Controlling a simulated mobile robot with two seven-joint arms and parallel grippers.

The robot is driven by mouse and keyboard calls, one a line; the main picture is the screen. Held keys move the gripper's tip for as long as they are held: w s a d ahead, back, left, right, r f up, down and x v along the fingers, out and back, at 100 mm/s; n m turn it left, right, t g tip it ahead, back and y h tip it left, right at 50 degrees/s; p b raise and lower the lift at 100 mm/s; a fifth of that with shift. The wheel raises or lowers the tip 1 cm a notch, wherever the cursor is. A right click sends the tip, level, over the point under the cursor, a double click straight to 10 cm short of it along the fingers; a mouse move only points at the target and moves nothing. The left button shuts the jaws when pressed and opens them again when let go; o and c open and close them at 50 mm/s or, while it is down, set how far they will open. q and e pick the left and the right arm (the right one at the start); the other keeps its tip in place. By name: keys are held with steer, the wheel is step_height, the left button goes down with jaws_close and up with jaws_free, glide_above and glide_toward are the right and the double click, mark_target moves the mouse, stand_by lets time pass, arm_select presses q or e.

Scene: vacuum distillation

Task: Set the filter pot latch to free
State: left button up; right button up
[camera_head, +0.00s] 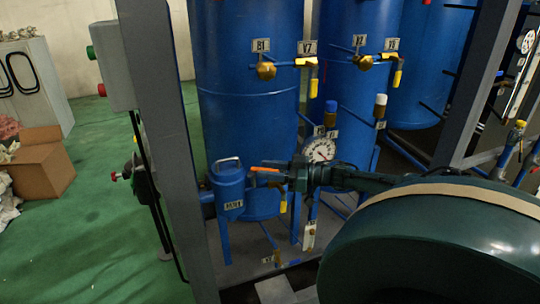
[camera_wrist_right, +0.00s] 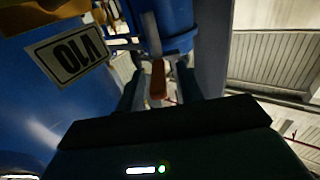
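The filter pot (camera_head: 229,190) is a small blue vessel with a loop handle on its lid and a label on its front, standing left of centre. An orange latch handle (camera_head: 266,170) sticks out to the right from its upper part. My right gripper (camera_head: 276,174) reaches in from the right at this handle. In the right wrist view the orange latch handle (camera_wrist_right: 158,79) lies between the two dark fingers (camera_wrist_right: 159,88), with a gap on each side. The fingers look open around it. My left gripper is not in view.
Large blue tanks (camera_head: 249,120) stand behind the pot, with yellow-handled valves (camera_head: 306,62). A round gauge (camera_head: 319,150) is close beside my right gripper. A grey frame post (camera_head: 165,140) stands left of the pot. Open green floor with a cardboard box (camera_head: 40,165) lies farther left.

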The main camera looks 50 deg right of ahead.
steer(key=p+v, duration=0.3)
steer(key=v, duration=1)
steer(key=shift+d, duration=0.1)
steer(key=shift+c, duration=0.5)
